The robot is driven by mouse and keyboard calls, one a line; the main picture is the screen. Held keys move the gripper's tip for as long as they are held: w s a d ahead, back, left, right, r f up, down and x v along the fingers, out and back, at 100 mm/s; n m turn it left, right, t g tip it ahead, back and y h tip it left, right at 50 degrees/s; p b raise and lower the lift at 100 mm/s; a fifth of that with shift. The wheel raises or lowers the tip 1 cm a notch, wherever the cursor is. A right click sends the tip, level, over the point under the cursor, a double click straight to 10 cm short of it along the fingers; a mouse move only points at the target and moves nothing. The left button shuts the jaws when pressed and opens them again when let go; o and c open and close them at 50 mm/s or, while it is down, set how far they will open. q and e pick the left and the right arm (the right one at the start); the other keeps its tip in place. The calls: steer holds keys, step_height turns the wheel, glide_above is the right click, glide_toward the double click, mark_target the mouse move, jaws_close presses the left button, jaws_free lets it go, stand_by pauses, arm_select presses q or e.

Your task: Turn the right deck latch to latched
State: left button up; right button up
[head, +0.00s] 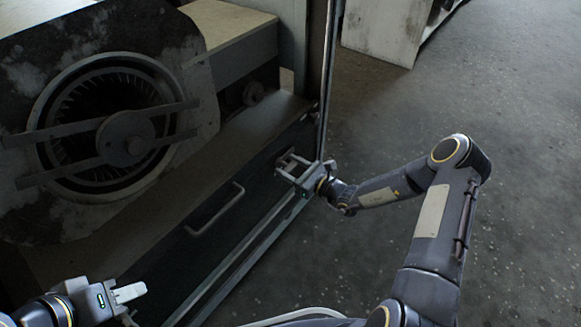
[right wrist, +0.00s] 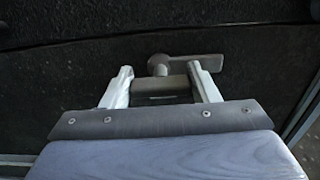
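The right deck latch (right wrist: 190,65) is a grey lever on a round pivot, set on a dark panel in the right wrist view. Its lever points to the right, roughly level in that picture. My right gripper (right wrist: 163,74) is open, with its two fingertips spread apart just before the latch. The pivot lies between the fingertips and the lever runs past the right one. I cannot tell whether they touch. In the head view my right gripper (head: 283,166) is at the far end of the dark front panel and largely hides the latch. My left gripper (head: 130,304) is at the lower left, away from the panel.
The blower housing (head: 205,70) with its round fan opening (head: 75,105) stands at the left. A bar handle (head: 216,209) is on the dark front panel. An upright post (head: 327,80) rises beside my right gripper. Open floor (head: 520,110) lies to the right.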

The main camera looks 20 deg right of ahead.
steer(key=c, duration=0.8)
steer(key=shift+n, duration=0.4)
steer(key=shift+r+n+p, duration=0.1)
steer(key=shift+n+p, duration=0.55)
steer(key=shift+n, duration=0.35)
steer(key=n+p, duration=0.1)
steer(key=n, duration=0.2)
steer(key=shift+s+a+n, duration=0.1)
steer(key=shift+n, duration=0.3)
steer(key=n, duration=0.5)
steer(key=shift+f+p, duration=0.2)
steer(key=shift+p, duration=0.2)
steer(key=n, duration=0.6)
steer(key=shift+a+f, duration=0.1)
steer(key=shift+f, duration=0.05)
steer(key=shift+s+n, duration=0.1)
steer(key=shift+n, duration=0.2)
